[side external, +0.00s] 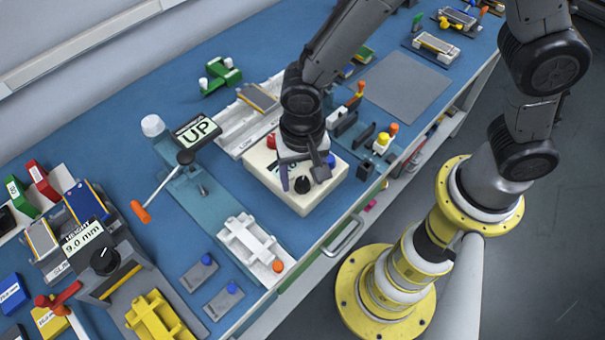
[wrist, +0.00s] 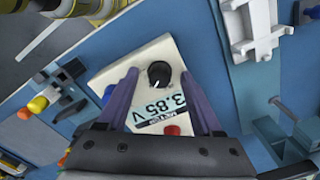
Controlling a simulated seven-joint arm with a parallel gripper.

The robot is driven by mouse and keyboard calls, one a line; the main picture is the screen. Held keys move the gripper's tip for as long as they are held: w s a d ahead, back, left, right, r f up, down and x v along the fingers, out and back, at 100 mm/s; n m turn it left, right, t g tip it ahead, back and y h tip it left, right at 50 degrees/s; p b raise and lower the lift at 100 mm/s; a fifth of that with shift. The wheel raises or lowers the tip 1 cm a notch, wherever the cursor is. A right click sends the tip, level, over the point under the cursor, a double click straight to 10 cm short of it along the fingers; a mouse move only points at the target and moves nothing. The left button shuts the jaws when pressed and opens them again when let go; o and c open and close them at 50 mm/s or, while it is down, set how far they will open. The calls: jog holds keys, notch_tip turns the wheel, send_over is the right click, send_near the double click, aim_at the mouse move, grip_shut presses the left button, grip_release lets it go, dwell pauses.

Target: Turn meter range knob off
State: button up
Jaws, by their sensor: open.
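The meter (side external: 291,200) is a cream-white box on the blue bench, below my gripper in the side view. Its black range knob (side external: 302,185) sits near the front edge of its top. In the wrist view the knob (wrist: 159,74) is round and black with a light pointer line, and the meter's display (wrist: 162,112) reads 3.85 V. My gripper (wrist: 158,80) is open, with its two purple-grey fingers apart over the meter and the knob between their tips in the picture. I cannot tell whether the fingers touch the knob. Position lettering around the knob is too small to read.
A red button (wrist: 171,130) is on the meter near my gripper. A white fixture (side external: 247,243) stands at the meter's left, with a press holding an "UP" sign (side external: 197,130) beyond. Coloured clamps (side external: 383,143) stand at its right. A grey mat (side external: 405,87) lies clear.

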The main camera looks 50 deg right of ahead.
grip_shut()
jog(key=shift+n, duration=0.3)
jog(key=n, duration=1.1)
jog(key=shift+d, duration=0.1)
dwell(0.4)
jog(key=shift+r+n, duration=0.1)
jog(key=shift+n, duration=0.2)
grip_release()
